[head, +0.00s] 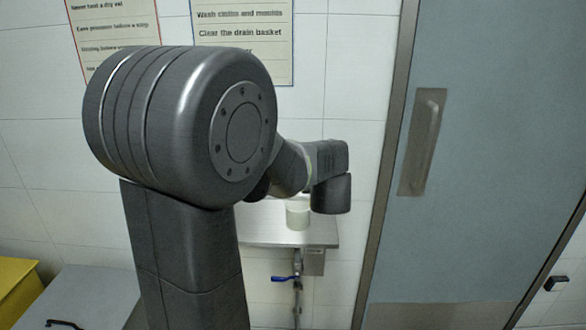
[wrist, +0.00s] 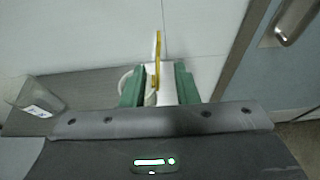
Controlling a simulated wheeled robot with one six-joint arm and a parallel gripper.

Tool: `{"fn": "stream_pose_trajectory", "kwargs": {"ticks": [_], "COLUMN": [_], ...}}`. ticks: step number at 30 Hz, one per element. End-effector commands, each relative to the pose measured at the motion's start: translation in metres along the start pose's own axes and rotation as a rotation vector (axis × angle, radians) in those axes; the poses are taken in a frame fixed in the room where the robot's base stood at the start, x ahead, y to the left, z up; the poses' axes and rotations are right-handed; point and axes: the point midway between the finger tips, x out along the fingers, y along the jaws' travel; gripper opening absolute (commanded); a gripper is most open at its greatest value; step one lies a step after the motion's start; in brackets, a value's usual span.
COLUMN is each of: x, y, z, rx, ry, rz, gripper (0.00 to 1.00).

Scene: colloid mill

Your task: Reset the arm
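My gripper (wrist: 160,82) shows in the wrist view with its two green fingers apart. A thin upright yellow piece (wrist: 158,50) stands in line with the gap between them; I cannot tell how far beyond the fingers it is, and it does not visibly touch both. A pale round container (wrist: 125,80) is partly hidden behind the left finger. In the head view my arm reaches forward over a steel counter (head: 262,228), and the fingers are not visible there. A whitish cup (head: 298,214) stands on that counter below my wrist.
A clear labelled beaker (wrist: 36,97) is at the left in the wrist view. A blue-handled valve (head: 285,278) sits below the counter. A grey door (head: 480,160) with a metal handle is at right. A yellow bin (head: 15,285) is at lower left. Signs hang on the tiled wall.

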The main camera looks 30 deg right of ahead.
Motion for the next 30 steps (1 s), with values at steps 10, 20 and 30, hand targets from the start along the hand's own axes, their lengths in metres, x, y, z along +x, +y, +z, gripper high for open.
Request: {"fn": "stream_pose_trajectory", "kwargs": {"ticks": [10, 20, 30], "x": [0.042, 0.096, 0.132], "y": [0.001, 0.002, 0.003], "z": [0.0, 0.001, 0.002], "rx": [0.001, 0.001, 0.001], "ry": [0.001, 0.001, -0.001], "rz": [0.003, 0.005, 0.004], "gripper": [0.27, 0.27, 0.27]}}
